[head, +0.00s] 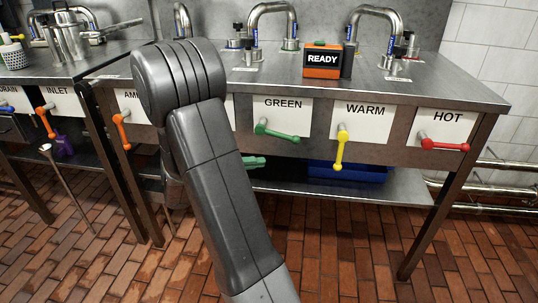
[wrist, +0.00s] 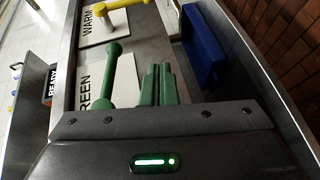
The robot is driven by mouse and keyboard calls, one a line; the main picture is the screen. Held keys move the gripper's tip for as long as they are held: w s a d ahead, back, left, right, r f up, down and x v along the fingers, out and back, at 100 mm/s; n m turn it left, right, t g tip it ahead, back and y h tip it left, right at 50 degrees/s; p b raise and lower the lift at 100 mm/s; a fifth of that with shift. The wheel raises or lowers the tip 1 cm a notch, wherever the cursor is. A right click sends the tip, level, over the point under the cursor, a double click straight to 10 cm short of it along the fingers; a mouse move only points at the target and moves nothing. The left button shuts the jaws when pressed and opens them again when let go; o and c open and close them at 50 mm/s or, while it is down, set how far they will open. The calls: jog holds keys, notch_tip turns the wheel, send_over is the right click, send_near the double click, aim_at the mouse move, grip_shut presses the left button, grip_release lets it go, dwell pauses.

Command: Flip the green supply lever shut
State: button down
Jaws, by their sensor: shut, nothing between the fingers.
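The green lever (head: 277,132) sits on the white plate labelled GREEN (head: 283,106) on the bench front. Its arm points to the right and slightly down, nearly level. It also shows in the wrist view (wrist: 110,75), running alongside my fingers with its knob toward the top. My gripper's green fingers (head: 257,161) show past my arm, below the lever. In the wrist view my fingers (wrist: 160,70) are together and empty, beside the lever with a gap between.
The yellow WARM lever (head: 341,147) hangs down to the right, and the red HOT lever (head: 444,145) points right. An orange lever (head: 121,129) hangs to the left. A blue bin (head: 347,173) is on the lower shelf. A READY box (head: 323,60) stands on the bench.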

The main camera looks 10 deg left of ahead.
jog(key=a, duration=0.1)
jog(key=s+a, duration=0.1)
jog(key=a, duration=0.1)
jog(key=s+a+f+p, duration=0.1)
jog(key=shift+s+a, duration=0.15)
jog(key=shift+a, duration=0.1)
jog(key=w+d+r+m+g+y+p, duration=0.1)
jog(key=w+d+r+m+y+p, duration=0.1)
jog(key=w+d+r+y+p, duration=0.1)
jog(key=shift+w+d+r+y+p, duration=0.3)
jog(key=shift+w+d+y+p, duration=0.65)
jog(key=shift+p, duration=0.9)
jog(key=shift+w+a, duration=0.2)
